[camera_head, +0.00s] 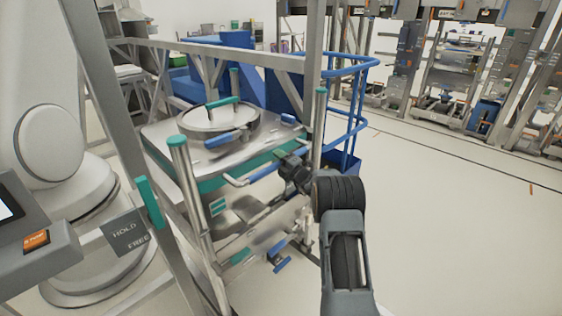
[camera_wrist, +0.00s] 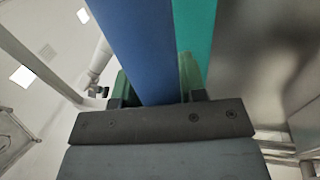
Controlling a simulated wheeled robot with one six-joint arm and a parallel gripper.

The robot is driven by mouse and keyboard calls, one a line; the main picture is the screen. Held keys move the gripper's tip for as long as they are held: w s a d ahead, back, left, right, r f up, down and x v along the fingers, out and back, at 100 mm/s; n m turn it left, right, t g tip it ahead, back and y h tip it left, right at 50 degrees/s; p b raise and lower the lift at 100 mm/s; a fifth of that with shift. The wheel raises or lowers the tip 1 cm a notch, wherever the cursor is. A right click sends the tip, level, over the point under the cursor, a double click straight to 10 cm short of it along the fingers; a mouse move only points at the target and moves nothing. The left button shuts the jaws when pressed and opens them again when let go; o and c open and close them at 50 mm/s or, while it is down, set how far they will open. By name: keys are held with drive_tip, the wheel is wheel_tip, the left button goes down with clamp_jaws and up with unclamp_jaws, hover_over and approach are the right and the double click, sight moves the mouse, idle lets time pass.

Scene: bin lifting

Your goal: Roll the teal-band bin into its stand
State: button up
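The teal-band bin (camera_head: 165,140) is a steel box with a round lid, a teal band and blue handles, left of centre in the head view. It sits among steel posts with teal caps (camera_head: 178,142); I cannot tell whether these belong to the bin or the stand. My gripper (camera_head: 293,170) is at the right part of the bin's blue front bar (camera_head: 265,172). In the wrist view the blue bar (camera_wrist: 145,40) runs between my gripper's fingers (camera_wrist: 157,88), which appear to close on both its sides. The teal band (camera_wrist: 196,35) lies just beyond.
A HOLD/FREE plate (camera_head: 125,232) and a teal lever (camera_head: 150,202) are on the near frame post. A blue tubular rail (camera_head: 350,110) stands behind. Open pale floor (camera_head: 450,220) lies to the right. Racks (camera_head: 455,75) stand at the back right.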

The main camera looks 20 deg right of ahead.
drive_tip(key=o, duration=0.3)
drive_tip(key=shift+a+f, duration=0.1)
drive_tip(key=b+v, duration=0.1)
drive_tip(key=v, duration=1.2)
drive_tip(key=shift+s+d, duration=0.25)
drive_tip(key=shift+s, duration=0.05)
